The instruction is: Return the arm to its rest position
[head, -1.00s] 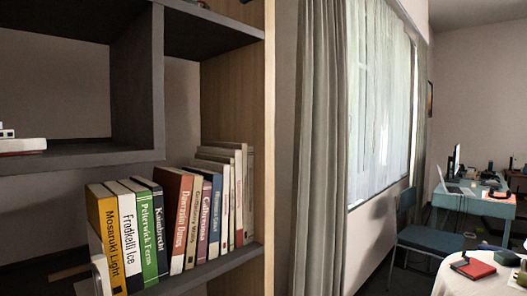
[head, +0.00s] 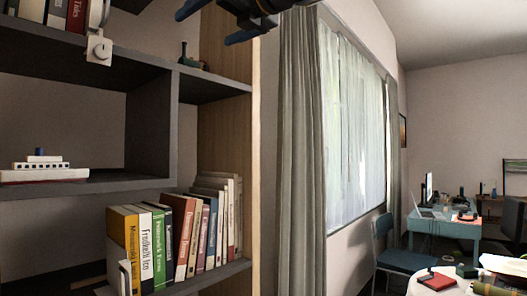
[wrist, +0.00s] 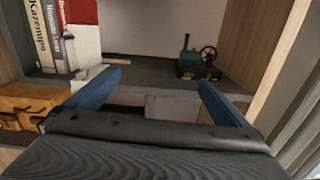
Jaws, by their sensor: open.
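My gripper (head: 205,27) shows at the top of the head view, in front of the upper part of the bookshelf. Its two blue fingers are apart, with nothing between them. In the wrist view, my open gripper (wrist: 158,82) faces a shelf board. A small green steam engine model (wrist: 200,60) with a dark red wheel stands on that board, beyond the right finger and apart from it. The rest of my arm is mostly out of the head view.
The dark bookshelf (head: 225,88) fills the left, with a row of books (head: 190,232) on a lower board and a toy ship (head: 42,170) above. Curtains (head: 300,130) and a window lie right of it. A blue chair (head: 400,250) and round table (head: 452,272) stand farther right.

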